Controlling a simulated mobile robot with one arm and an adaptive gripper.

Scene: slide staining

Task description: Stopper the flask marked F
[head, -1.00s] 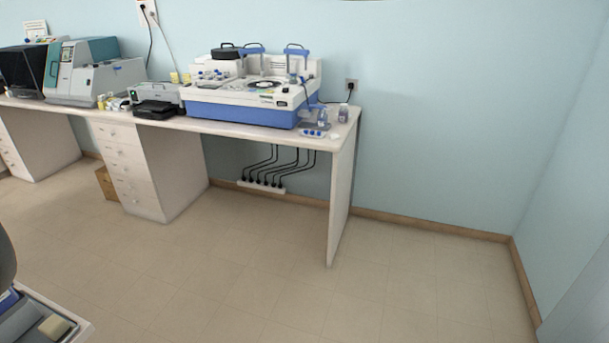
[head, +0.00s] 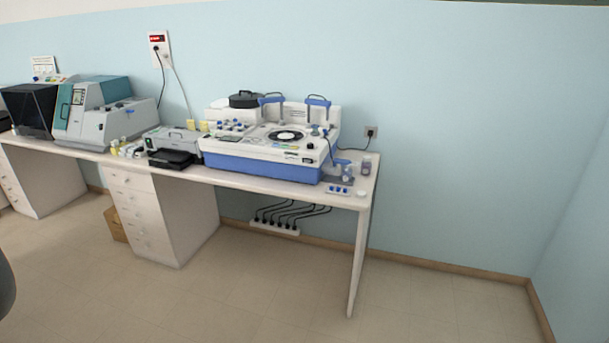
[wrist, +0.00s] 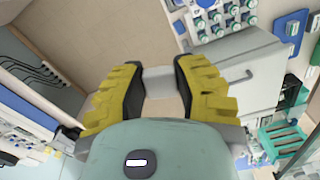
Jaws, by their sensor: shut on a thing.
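My gripper (wrist: 160,80) shows in the wrist view, its yellow and black fingers shut on a small pale grey thing (wrist: 160,84). I cannot tell whether this is a stopper. My gripper is not in the head view. In the head view, small bottles (head: 366,166) stand at the right end of the bench (head: 370,188). A small pale tray with blue pieces (head: 340,190) and a white round dish (head: 361,193) lie near its front edge. No letter F is readable, so I cannot tell which vessel is the marked flask.
A blue and white staining machine (head: 262,168) fills the bench's right part. A black tray device (head: 172,159) and a teal and grey instrument (head: 105,115) stand further left. The floor (head: 450,305) before the right wall is clear.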

